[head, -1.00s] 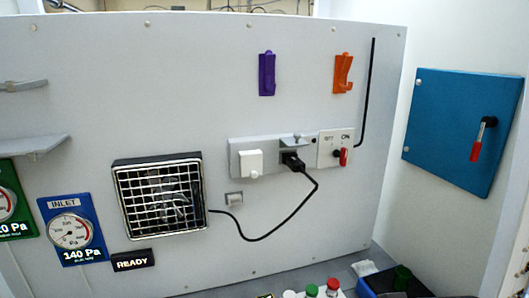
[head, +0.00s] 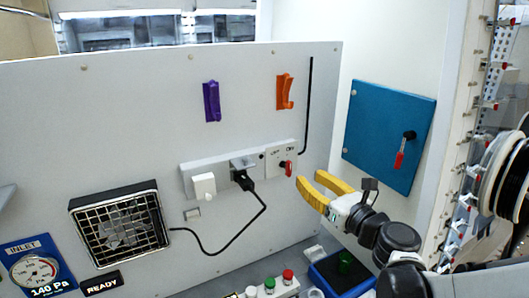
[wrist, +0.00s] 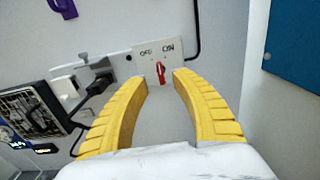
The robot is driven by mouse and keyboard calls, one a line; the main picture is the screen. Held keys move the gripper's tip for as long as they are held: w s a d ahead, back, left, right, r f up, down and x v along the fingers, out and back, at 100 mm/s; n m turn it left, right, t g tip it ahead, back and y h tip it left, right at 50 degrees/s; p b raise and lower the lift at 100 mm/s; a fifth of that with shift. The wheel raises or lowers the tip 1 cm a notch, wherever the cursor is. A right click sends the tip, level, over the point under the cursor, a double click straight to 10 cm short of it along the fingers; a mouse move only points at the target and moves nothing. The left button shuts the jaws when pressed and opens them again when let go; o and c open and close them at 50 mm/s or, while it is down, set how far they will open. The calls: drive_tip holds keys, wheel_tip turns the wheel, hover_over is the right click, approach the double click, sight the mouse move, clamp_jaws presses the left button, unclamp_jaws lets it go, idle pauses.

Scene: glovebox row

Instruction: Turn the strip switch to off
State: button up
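The strip switch (head: 288,168) is a small red handle on a white plate (head: 272,158) at the right end of the grey power strip (head: 221,174). The plate carries the labels OFF on the left and ON on the right. The red handle sits below and toward the ON label. It also shows in the wrist view (wrist: 161,74), just beyond the gap between my fingertips. My gripper (head: 311,181) has yellow fingers spread open and empty, to the right of and a little below the switch in the head view. In the wrist view my fingers (wrist: 161,79) appear apart from the handle.
A black plug (head: 241,178) with a cable leads to a fan (head: 120,228). A white plug (head: 203,185) is also on the strip. Purple (head: 211,102) and orange (head: 285,92) hooks are above. A blue panel (head: 390,137) with a red handle is on the right wall.

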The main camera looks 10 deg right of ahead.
sight(291, 164)
drive_tip(key=x, duration=1)
drive_tip(key=shift+f, duration=0.1)
clamp_jaws()
